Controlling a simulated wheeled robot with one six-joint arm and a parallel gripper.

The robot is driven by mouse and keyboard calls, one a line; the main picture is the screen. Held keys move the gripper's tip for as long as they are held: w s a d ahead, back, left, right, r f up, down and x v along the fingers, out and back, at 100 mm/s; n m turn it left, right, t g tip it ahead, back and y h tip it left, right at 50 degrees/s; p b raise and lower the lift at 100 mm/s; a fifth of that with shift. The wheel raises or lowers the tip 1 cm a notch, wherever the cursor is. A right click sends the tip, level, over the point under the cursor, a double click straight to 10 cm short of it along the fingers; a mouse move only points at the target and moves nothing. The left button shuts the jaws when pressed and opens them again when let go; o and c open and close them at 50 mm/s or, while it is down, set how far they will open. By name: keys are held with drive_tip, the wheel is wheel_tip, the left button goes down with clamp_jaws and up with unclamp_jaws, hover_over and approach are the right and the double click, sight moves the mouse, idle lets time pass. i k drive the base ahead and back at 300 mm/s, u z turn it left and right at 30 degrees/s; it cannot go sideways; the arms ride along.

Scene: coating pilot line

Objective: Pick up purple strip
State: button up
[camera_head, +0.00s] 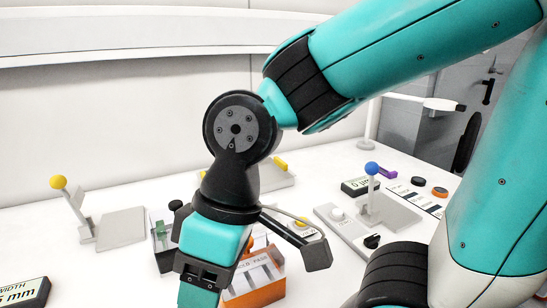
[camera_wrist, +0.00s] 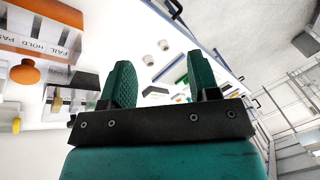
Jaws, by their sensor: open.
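A small purple strip (camera_head: 387,173) lies on the white table at the back right, beside a dark display block and behind the blue-ball lever. I cannot make it out in the wrist view. My gripper is at the lower middle in the head view, far to the left of and nearer than the strip; its fingertips are out of that frame. In the wrist view my gripper (camera_wrist: 161,78) shows two green fingers spread apart, with nothing held between them.
An orange-based sorting box (camera_head: 258,290) stands close to my gripper; its FAIL, HOLD and PASS labels (camera_wrist: 45,48) show in the wrist view.

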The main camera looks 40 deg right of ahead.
sight(392, 174)
drive_tip(key=z, duration=3.85)
drive_tip(key=i, duration=2.6)
drive_tip(key=u, duration=2.9)
